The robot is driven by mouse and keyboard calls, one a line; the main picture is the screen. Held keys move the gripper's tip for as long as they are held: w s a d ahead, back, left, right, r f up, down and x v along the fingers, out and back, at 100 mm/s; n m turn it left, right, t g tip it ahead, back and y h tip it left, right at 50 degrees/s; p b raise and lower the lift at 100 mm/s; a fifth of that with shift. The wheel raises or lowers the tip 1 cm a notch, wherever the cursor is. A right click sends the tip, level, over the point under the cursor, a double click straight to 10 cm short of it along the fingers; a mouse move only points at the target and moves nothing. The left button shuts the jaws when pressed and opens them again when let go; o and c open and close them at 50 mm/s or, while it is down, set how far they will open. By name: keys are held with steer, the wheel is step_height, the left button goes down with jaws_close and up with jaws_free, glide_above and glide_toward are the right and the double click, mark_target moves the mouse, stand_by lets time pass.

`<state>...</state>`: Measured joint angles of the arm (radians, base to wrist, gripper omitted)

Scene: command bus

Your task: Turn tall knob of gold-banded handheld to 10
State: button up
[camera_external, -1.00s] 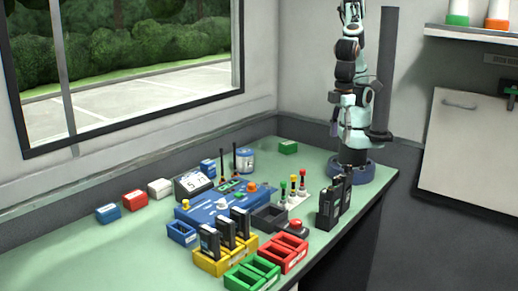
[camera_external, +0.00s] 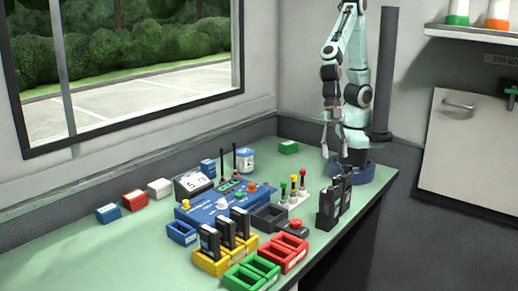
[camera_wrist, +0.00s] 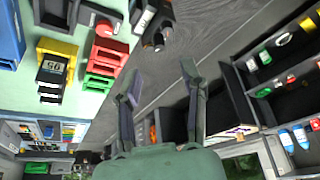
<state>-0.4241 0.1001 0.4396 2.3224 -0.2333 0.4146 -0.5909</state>
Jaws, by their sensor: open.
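Several black handhelds stand upright in the yellow tray (camera_external: 212,263), one of them the front handheld (camera_external: 209,243). More black handhelds (camera_external: 329,207) stand close together near the table's right edge. They also show in the wrist view (camera_wrist: 146,22), partly cut off at the top, with small knobs. I cannot make out a gold band on any of them, nor the knob's setting. My gripper (camera_external: 331,148) hangs beside my base, above the table's far right end, apart from every handheld. In the wrist view my gripper (camera_wrist: 161,80) is open with nothing between its fingers.
A red button box (camera_external: 296,228), red tray (camera_external: 284,256) and green tray (camera_external: 250,276) stand near the front edge. A blue console (camera_external: 222,207) and a white panel with coloured levers (camera_external: 293,196) lie behind. The left front of the table is clear.

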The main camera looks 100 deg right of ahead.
mark_target(333, 181)
steer(key=x, duration=0.6)
steer(key=shift+f, duration=0.25)
jaws_close()
